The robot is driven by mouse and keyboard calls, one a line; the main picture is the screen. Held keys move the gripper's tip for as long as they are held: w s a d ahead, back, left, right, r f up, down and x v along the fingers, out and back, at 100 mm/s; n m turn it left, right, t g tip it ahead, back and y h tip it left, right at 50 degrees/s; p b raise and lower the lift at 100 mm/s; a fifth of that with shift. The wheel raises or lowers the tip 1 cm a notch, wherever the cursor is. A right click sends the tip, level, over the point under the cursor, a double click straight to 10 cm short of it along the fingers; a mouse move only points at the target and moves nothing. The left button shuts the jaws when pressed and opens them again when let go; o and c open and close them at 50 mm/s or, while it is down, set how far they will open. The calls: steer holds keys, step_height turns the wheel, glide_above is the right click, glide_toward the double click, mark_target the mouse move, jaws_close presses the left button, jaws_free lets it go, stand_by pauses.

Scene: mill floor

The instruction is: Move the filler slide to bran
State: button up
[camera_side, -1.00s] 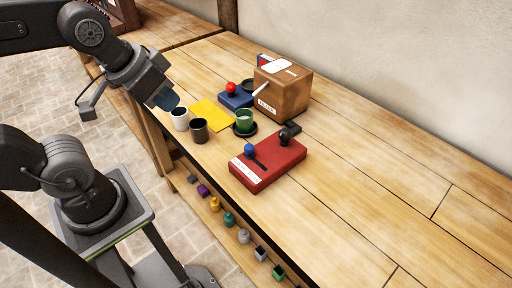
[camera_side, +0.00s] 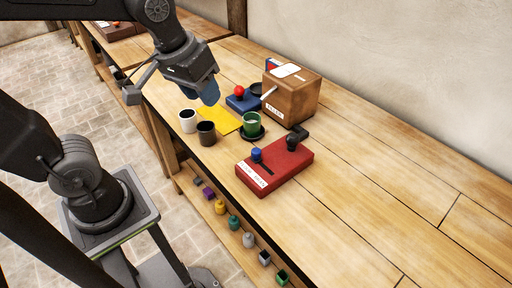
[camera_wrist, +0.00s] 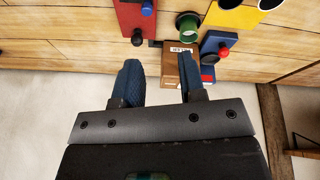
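A wooden box (camera_side: 292,97) with a front label that seems to read "FILLER" stands at the back of the bench, a pale lever (camera_side: 268,94) sticking out of its front. A red box (camera_side: 275,165) lies nearer, with a blue knob (camera_side: 256,155) at a dark slot and a black fitting (camera_side: 297,138) at its far end. Its white label (camera_side: 252,175) is too small to read surely. My gripper (camera_side: 209,94) hangs above the yellow sheet, left of both boxes. In the wrist view my gripper (camera_wrist: 158,72) is open and empty, and the wooden box (camera_wrist: 172,70) shows beyond the fingers.
Small coloured items line a lower ledge. The right bench is clear.

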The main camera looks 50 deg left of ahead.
mark_target(256, 150)
steer(key=shift+o, duration=1.3)
steer(key=w+d+f+n+g, duration=0.3)
steer(key=w+f+n, duration=0.2)
steer(key=w, duration=0.5)
steer(key=shift+w+f+n+g, duration=0.2)
steer(key=shift+n+g, duration=0.2)
step_height(256, 150, down, 14)
steer(key=shift+w+f, duration=0.1)
steer(key=shift+w, duration=0.05)
jaws_close()
